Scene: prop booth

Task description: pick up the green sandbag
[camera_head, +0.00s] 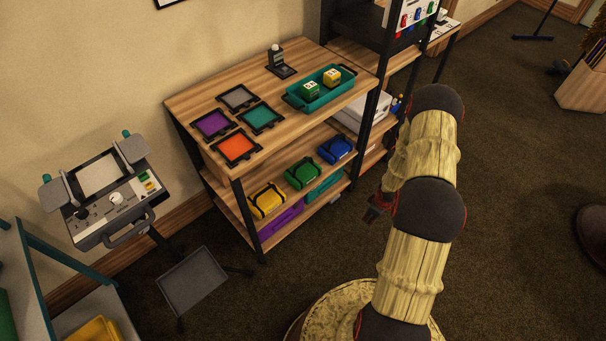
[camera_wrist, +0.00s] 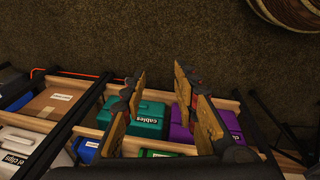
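The green sandbag (camera_head: 303,173) sits on the middle shelf of the wooden rack, between a yellow sandbag (camera_head: 267,199) and a blue sandbag (camera_head: 335,149). It has dark straps. In the wrist view only a sliver of green (camera_wrist: 157,154) shows at the shelf edge, mostly hidden by my gripper's base and the shelf. My gripper (camera_head: 377,208) is in front of the rack, to the right of the green sandbag and apart from it. In the wrist view its two fingers (camera_wrist: 163,90) stand wide apart with nothing between them.
A lower shelf holds a teal box (camera_wrist: 147,120) labelled cables and a purple box (camera_wrist: 218,122). A dark rack post (camera_head: 367,118) stands right of the blue sandbag. Carpet in front is clear.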

